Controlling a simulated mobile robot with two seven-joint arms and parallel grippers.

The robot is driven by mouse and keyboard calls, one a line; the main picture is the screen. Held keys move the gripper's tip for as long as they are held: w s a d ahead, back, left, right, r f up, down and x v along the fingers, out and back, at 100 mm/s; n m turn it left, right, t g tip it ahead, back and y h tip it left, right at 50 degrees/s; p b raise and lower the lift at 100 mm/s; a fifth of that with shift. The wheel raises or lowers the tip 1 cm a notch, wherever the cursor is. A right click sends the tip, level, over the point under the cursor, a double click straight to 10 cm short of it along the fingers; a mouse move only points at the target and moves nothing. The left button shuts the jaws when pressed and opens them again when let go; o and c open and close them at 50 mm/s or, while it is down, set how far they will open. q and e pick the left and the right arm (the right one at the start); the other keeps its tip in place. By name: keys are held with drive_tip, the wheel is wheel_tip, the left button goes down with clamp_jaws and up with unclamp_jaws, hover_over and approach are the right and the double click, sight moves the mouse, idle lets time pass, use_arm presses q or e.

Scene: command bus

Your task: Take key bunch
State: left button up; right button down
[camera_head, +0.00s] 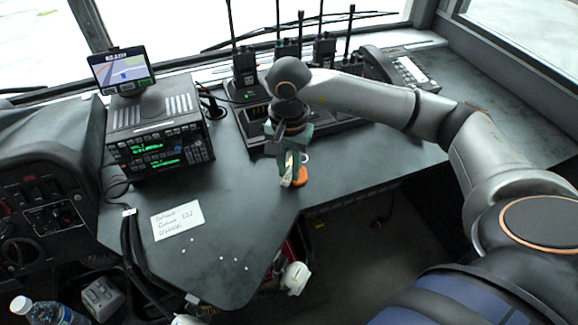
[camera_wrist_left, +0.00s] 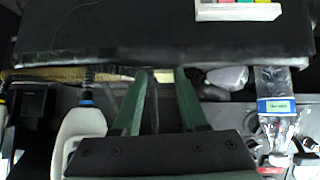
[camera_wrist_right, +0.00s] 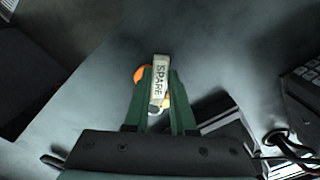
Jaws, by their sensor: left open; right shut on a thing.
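The key bunch (camera_wrist_right: 159,82) has a pale tag lettered "SPARE", an orange round piece and a metal ring; I cannot make out single keys. My right gripper (camera_wrist_right: 157,95) is shut on it, with the tag between the green fingertips. In the head view the bunch (camera_head: 300,176) shows just under my right gripper (camera_head: 288,165), over the dark desk near its front edge. Whether it touches the desk I cannot tell. My left gripper (camera_wrist_left: 161,78) is open and empty, below a dark edge in the left wrist view. It is not clearly visible in the head view.
Handheld radios (camera_head: 243,68) stand in a charger behind my right gripper. A radio unit with a screen (camera_head: 160,135) is at left, a desk phone (camera_head: 400,68) at back right. A paper note (camera_head: 177,220) lies on the desk. A bottle (camera_head: 48,312) is at lower left.

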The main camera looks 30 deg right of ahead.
sight(289, 175)
idle(0.3)
drive_tip(key=shift+r, duration=0.4)
drive_tip(key=shift+r+p, duration=0.5)
drive_tip(key=shift+r, duration=0.05)
drive_tip(key=shift+r, duration=0.35)
drive_tip(key=shift+r, duration=0.15)
idle(0.4)
drive_tip(key=shift+r+p, duration=0.15)
drive_tip(key=shift+p, duration=0.2)
drive_tip(key=shift+r+p, duration=1.45)
drive_tip(key=shift+r, duration=1)
